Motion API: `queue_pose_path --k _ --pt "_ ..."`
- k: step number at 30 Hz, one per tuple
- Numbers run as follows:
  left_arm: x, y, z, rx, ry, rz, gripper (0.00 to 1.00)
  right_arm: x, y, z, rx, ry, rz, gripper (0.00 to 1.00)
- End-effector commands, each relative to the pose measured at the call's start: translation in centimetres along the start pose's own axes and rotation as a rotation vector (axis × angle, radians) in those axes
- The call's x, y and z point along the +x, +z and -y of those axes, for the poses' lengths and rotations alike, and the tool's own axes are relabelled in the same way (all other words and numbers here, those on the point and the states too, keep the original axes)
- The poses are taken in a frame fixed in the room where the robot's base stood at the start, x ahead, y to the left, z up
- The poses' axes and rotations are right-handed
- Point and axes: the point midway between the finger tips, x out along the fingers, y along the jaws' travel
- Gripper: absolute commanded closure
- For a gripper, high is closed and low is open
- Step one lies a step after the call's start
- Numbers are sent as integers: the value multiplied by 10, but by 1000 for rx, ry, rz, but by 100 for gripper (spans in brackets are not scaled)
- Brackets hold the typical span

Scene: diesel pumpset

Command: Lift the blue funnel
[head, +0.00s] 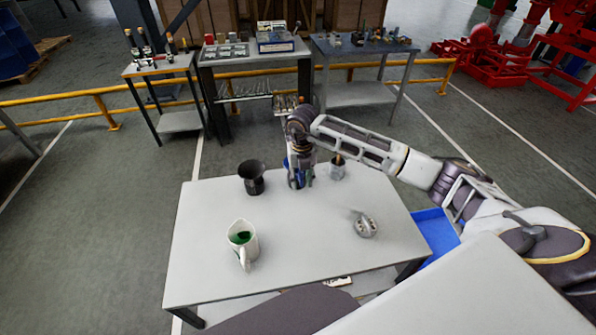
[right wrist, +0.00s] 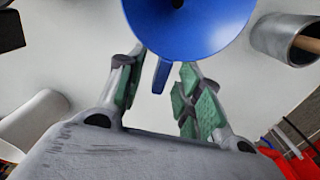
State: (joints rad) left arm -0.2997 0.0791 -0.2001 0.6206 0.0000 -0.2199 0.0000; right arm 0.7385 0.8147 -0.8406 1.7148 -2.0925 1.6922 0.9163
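The blue funnel (right wrist: 190,25) fills the top middle of the right wrist view, with its wide mouth and dark centre hole facing the camera. Its small blue tab (right wrist: 161,76) points down into the gap between my right gripper's fingers. My right gripper (right wrist: 160,92) is open, with its green-padded fingers apart on either side of the tab and visible space at both sides. In the head view, my right gripper (head: 297,182) is low over the far middle of the table and hides most of the funnel. My left gripper is out of view.
On the grey table (head: 300,250) stand a dark flared cup (head: 252,180), a white jug (head: 242,243) with green inside, a round metal part (head: 366,227) and a metal can (head: 337,170) holding a wooden-handled tool. The front middle is clear. A blue bin (head: 436,235) is at right.

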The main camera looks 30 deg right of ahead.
Motion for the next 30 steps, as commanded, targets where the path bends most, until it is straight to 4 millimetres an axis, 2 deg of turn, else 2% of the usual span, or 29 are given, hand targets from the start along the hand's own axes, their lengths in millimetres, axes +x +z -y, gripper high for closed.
queue_pose_path --k 7,21,30 --pt "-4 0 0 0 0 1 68 18 0 -1 -1 1 0 64" --pt "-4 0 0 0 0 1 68 19 0 0 -1 0 1 64" --pt "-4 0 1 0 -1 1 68 19 0 0 -1 0 1 100"
